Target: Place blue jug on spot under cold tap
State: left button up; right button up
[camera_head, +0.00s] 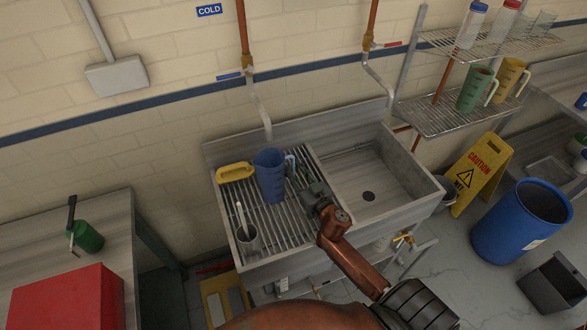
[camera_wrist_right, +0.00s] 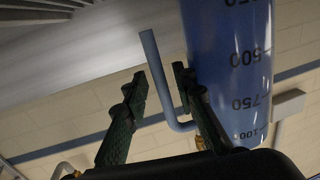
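The blue jug (camera_head: 270,177) stands upright on the ribbed draining board (camera_head: 285,228) left of the sink basin. The cold tap (camera_head: 260,108), with a blue tag, has its spout end just above the jug in the head view; I cannot tell their exact alignment in depth. My right gripper (camera_head: 309,192) is beside the jug's handle side. In the right wrist view, the gripper (camera_wrist_right: 162,88) is open, with the jug handle between its fingers and visible gaps. The jug (camera_wrist_right: 230,65) fills the right side there. No marked spot shows. My left gripper is out of view.
A yellow brush-like item (camera_head: 235,172) lies left of the jug. A small grey cup (camera_head: 248,240) with a stick stands at the board's front left. The basin (camera_head: 370,185) at right is empty. A wire rack (camera_head: 440,117) with jugs stands beyond it.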

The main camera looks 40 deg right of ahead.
jog(key=shift+r, duration=0.15)
jog(key=s+a, duration=0.1)
jog(key=s, duration=1.1)
